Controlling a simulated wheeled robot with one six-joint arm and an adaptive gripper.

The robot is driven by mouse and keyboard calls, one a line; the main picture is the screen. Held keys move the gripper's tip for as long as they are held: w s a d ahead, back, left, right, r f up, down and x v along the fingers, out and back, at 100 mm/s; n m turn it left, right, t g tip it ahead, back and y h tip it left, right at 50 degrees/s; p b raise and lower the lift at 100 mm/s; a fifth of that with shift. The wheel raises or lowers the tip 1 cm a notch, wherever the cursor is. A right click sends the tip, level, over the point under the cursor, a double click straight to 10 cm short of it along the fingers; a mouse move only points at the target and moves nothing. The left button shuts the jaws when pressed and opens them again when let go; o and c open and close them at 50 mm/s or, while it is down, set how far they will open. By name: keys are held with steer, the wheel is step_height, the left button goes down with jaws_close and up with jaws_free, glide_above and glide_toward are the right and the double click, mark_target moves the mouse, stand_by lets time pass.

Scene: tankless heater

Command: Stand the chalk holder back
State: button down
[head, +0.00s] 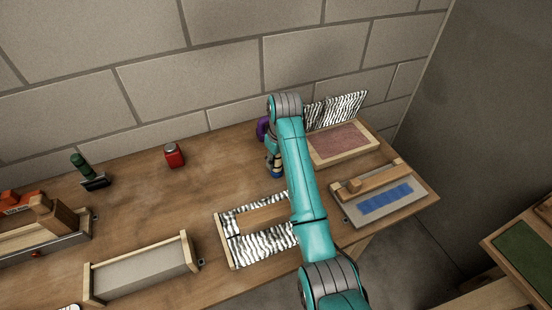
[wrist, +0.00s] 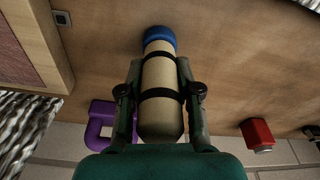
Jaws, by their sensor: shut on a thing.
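The chalk holder appears to be the beige cylinder (wrist: 160,95) with two black bands and a blue end. My gripper (wrist: 158,64) is shut around it, one finger on each side. In the wrist view its blue end points away from my palm, toward the wooden table top. In the head view the gripper (head: 274,160) is low over the back of the table, largely hidden by my arm. Only a small part of the holder shows there. I cannot tell whether its blue end touches the table.
A purple object (head: 263,128) is close behind the gripper, also seen in the wrist view (wrist: 98,125). A red container (head: 174,155) stands to the left. An open box with a pink inside (head: 343,143) is at right; a striped frame (head: 223,242) is in front. Bare table lies between.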

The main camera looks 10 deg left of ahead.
steer(key=shift+f, duration=0.1)
steer(key=c, duration=0.7)
jaws_free()
